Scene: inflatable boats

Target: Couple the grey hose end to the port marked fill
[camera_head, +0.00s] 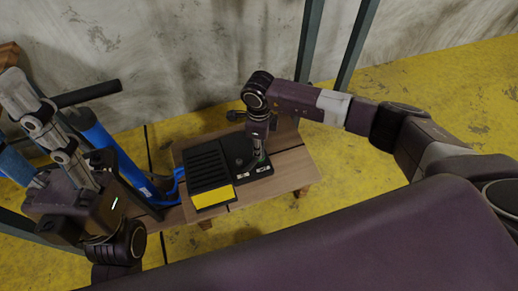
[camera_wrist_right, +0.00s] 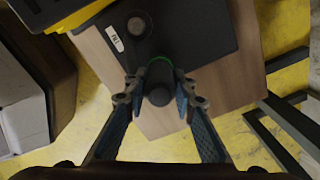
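My right gripper (camera_head: 260,153) points down over the right part of a black device on a wooden table. In the right wrist view its two fingers (camera_wrist_right: 160,92) close on both sides of a dark grey cylinder, which I take for the grey hose end (camera_wrist_right: 158,88). A green ring shows around its far end at the device. Whether it is seated there is hidden. A white label reading FILL (camera_wrist_right: 115,38) lies on the device (camera_head: 208,165), beside a round dark fitting (camera_wrist_right: 136,26). My left gripper (camera_head: 22,98) is at the far left, its fingertips unclear.
The wooden table (camera_head: 292,168) has bare room right of the device. The device has a yellow panel (camera_head: 214,197). A blue cylinder with a black handle (camera_head: 88,94) and blue hose (camera_head: 176,181) stand left. Green-grey posts (camera_head: 352,45) rise behind. The floor is yellow.

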